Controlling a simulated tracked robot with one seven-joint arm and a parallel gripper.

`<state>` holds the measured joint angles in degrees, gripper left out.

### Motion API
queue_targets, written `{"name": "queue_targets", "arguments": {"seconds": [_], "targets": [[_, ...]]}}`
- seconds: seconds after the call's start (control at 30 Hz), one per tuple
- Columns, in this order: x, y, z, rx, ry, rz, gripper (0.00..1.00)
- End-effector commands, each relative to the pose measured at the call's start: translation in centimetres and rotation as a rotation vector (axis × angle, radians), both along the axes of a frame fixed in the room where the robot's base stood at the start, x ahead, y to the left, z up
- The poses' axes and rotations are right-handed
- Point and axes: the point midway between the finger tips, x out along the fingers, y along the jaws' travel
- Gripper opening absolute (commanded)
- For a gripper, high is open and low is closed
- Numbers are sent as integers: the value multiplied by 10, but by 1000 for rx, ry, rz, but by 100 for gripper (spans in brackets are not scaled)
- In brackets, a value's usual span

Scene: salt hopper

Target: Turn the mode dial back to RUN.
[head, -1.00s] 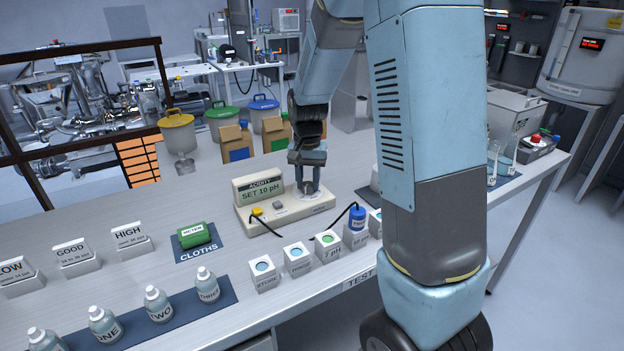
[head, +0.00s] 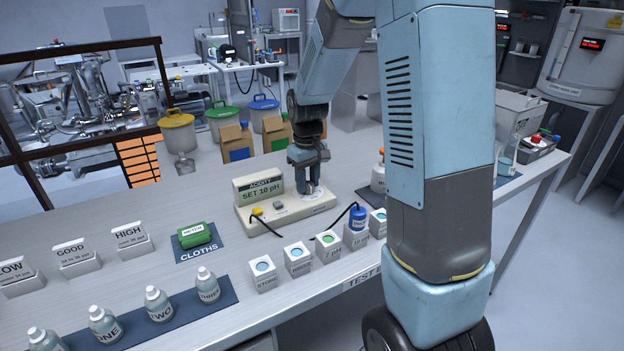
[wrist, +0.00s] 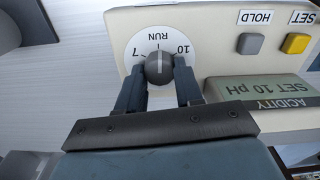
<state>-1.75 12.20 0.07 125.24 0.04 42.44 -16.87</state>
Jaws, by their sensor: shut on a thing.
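The acidity meter (head: 262,215) is a cream box on the bench, and its screen (head: 259,189) reads SET 10 pH. Its mode dial (wrist: 159,68) is a dark round knob on a white disc marked 7, RUN and 10. The white line on the knob stands about upright in the wrist view, pointing towards the RUN mark. My gripper (wrist: 160,85) is shut on the knob, one finger on each side. In the head view my gripper (head: 309,186) comes down on the meter's right end and hides the knob.
A yellow SET button (wrist: 296,43) and a grey HOLD button (wrist: 249,44) sit beside the dial. A blue-capped probe (head: 357,217) on a cable and several labelled cups stand in front. A green meter cloth (head: 194,235) lies to the left.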

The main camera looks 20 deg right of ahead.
Motion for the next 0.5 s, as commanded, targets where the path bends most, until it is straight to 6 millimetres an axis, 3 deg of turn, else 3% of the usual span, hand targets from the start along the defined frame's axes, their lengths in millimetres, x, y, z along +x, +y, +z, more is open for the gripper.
{"name": "queue_targets", "arguments": {"seconds": [0.5], "targets": [[-3,-3,-2,-2,10,67,5]]}}
